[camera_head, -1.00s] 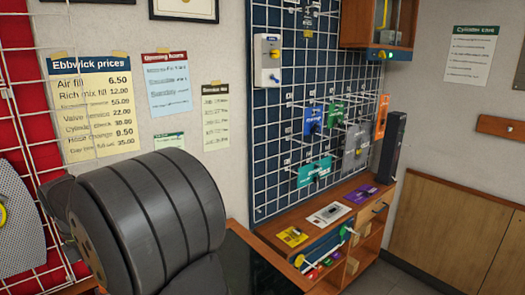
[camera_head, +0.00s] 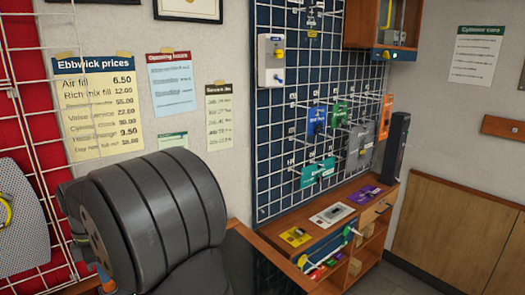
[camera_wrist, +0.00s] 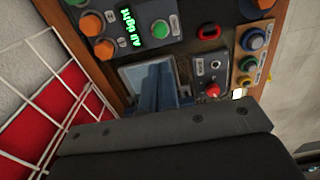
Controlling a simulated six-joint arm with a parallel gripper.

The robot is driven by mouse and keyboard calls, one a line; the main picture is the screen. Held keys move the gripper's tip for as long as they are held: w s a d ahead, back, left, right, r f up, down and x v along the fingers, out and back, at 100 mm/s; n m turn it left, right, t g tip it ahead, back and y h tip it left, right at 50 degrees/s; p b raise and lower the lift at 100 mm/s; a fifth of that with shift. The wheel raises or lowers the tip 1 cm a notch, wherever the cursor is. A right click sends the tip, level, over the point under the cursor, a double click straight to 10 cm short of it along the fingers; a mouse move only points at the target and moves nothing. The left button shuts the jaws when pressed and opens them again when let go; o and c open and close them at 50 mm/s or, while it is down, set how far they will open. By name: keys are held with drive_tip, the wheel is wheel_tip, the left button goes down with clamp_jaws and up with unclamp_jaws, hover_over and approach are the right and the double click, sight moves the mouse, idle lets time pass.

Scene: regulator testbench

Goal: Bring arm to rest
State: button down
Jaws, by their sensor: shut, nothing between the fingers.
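My gripper (camera_wrist: 166,82) shows in the wrist view as blue fingers held together, shut and empty. It is in front of a control panel (camera_wrist: 198,45), over a pale square plate on it. I cannot tell whether the fingertips touch the plate. In the head view a thick dark grey ribbed link of my arm (camera_head: 150,220) fills the lower left and hides what is behind it. The gripper itself does not show there.
The panel carries a green lit display (camera_wrist: 130,27), orange knobs (camera_wrist: 92,24) and a red button (camera_wrist: 213,90). White wire grid (camera_wrist: 75,130) over red is at left. A pegboard (camera_head: 280,130) with hanging packets stands above a wooden shelf unit (camera_head: 335,225).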

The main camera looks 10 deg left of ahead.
drive_tip(key=w+d+f+m, duration=0.1)
drive_tip(key=w+d+f, duration=0.1)
drive_tip(key=w+f, duration=0.2)
drive_tip(key=shift+w+d+f+m, duration=0.25)
drive_tip(key=shift+d+f+m, duration=0.05)
drive_tip(key=shift+f, duration=0.4)
drive_tip(key=c, duration=2)
unclamp_jaws()
drive_tip(key=o, duration=1.8)
drive_tip(key=shift+n, duration=0.8)
drive_tip(key=a+r, duration=0.1)
drive_tip(key=r, duration=0.1)
drive_tip(key=a+r, duration=0.2)
drive_tip(key=r, duration=0.1)
drive_tip(key=a+r, duration=0.2)
drive_tip(key=shift+w+r, duration=0.3)
drive_tip(key=shift+w, duration=0.05)
drive_tip(key=shift+o, duration=1)
drive_tip(key=shift+f, duration=0.1)
wheel_tip(320, 180, down, 9)
drive_tip(key=shift+f, duration=0.2)
